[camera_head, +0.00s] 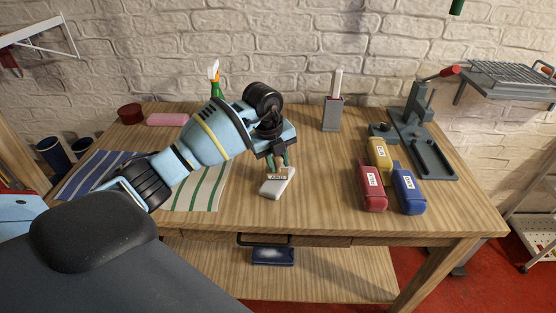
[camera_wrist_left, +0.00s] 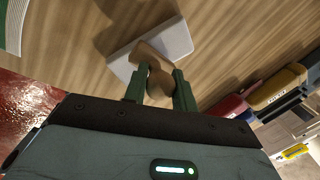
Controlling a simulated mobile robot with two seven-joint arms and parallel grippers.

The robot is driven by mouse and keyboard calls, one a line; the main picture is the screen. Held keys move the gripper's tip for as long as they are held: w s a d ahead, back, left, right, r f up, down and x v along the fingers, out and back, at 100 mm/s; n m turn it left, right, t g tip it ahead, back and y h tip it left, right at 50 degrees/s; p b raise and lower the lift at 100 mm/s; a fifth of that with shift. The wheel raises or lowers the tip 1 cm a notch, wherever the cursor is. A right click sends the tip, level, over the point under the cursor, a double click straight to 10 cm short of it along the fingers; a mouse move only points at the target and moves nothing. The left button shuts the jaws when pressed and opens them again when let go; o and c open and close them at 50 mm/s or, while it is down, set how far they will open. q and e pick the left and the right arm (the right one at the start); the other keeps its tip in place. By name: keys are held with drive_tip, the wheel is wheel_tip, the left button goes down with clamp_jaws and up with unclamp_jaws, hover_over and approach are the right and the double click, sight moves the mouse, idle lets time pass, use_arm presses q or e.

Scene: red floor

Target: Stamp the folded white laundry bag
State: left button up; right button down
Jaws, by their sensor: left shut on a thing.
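The folded white laundry bag (camera_head: 281,189) lies on the wooden table near its front edge, in the middle of the head view. It also shows in the left wrist view (camera_wrist_left: 175,37) as a pale slab. My left gripper (camera_head: 278,164) points down above it, shut on the handle of a wooden stamp (camera_head: 277,177). The stamp's brown body and rounded handle show between the green fingers in the left wrist view (camera_wrist_left: 151,56). The stamp is over the bag and hides part of it; I cannot tell whether they touch. My right gripper is not in view.
Red (camera_head: 371,187), yellow (camera_head: 379,153) and blue (camera_head: 408,190) labelled bottles lie to the right. A grey press (camera_head: 421,140) stands behind them. A grey holder (camera_head: 332,114) is at the back. A striped cloth (camera_head: 207,190) lies left. Table between bag and bottles is clear.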

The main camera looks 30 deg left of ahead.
use_arm(q)
drive_tip(key=shift+f, duration=0.25)
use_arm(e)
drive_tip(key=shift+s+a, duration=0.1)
use_arm(q)
drive_tip(key=shift+f, duration=0.1)
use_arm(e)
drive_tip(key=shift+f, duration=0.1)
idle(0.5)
